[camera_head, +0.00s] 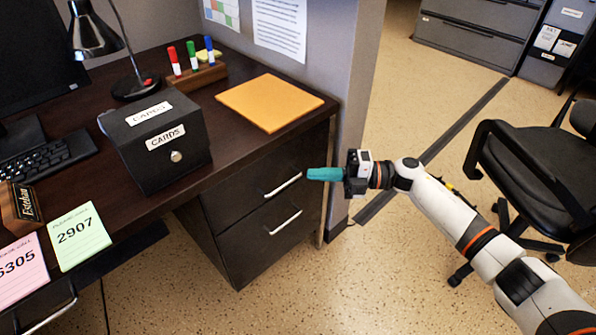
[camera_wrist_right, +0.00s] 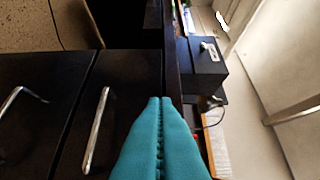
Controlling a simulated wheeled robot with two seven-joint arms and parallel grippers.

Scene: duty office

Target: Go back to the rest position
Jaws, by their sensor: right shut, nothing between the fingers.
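My right gripper (camera_head: 326,174) has teal fingers and is shut and empty. In the head view it is in front of the desk's drawer unit, near its right edge and close to the upper drawer's handle (camera_head: 283,185). I cannot tell whether it touches the drawer front. In the right wrist view the teal fingers (camera_wrist_right: 161,108) lie together, pointing toward the desk edge and drawers. My right arm comes in from the lower right. My left gripper is not in view.
The dark desk (camera_head: 215,125) bears a black card box (camera_head: 155,145), an orange envelope (camera_head: 268,102), a marker holder (camera_head: 198,75), a lamp (camera_head: 97,37) and a keyboard (camera_head: 45,158). Two notes lie at the front left. An office chair (camera_head: 530,170) stands right of my arm. Floor is open below.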

